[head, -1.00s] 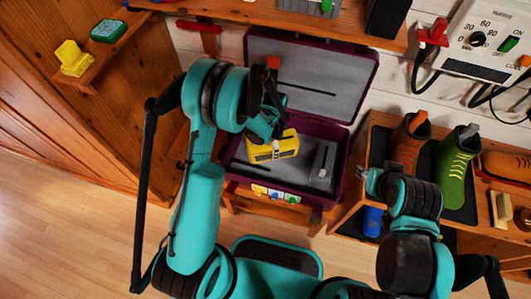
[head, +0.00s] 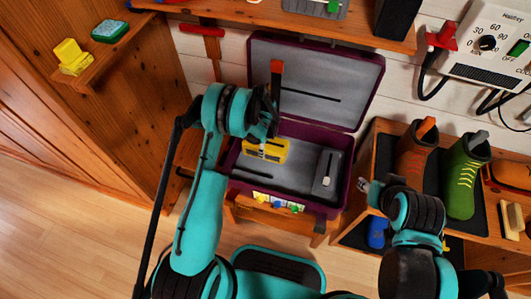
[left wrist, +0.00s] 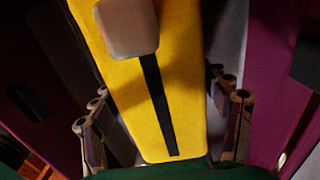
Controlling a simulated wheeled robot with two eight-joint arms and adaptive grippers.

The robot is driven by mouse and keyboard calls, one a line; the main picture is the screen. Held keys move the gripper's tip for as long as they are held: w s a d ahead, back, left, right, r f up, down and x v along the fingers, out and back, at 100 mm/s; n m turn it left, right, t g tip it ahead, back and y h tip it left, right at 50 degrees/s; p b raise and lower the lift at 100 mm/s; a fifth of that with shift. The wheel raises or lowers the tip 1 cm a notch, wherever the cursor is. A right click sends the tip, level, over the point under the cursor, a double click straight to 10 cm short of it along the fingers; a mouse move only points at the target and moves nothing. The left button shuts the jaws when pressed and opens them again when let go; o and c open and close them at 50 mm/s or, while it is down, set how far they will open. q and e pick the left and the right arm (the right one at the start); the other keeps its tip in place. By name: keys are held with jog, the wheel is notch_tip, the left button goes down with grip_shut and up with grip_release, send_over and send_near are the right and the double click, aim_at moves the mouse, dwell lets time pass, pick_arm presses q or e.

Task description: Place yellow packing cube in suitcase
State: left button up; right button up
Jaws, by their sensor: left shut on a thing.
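The yellow packing cube (head: 274,151) is at the back left of the open purple suitcase (head: 328,206), within its outline. I cannot tell whether it touches the grey floor. My left gripper (head: 263,137) is shut on it from above. In the left wrist view the yellow cube (left wrist: 182,100), with a black strip, lies between the two fingers (left wrist: 165,125), and purple walls show on both sides. The upper left part of the cube is hidden by my gripper in the head view. My right gripper (head: 366,187) is off to the right, small and empty-looking.
The suitcase lid (head: 345,85) stands open at the back. A small grey item (head: 326,170) lies at the suitcase's right. A bench with boots (head: 460,175) stands to the right. A wooden shelf (head: 100,55) is at upper left. The suitcase's middle is clear.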

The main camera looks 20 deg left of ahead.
pick_arm(q)
notch_tip(320, 180, down, 4)
jog(key=shift+f+b, duration=0.1)
jog(key=shift+b, duration=0.95)
jog(key=o, duration=1.3)
jog(key=shift+f, duration=0.1)
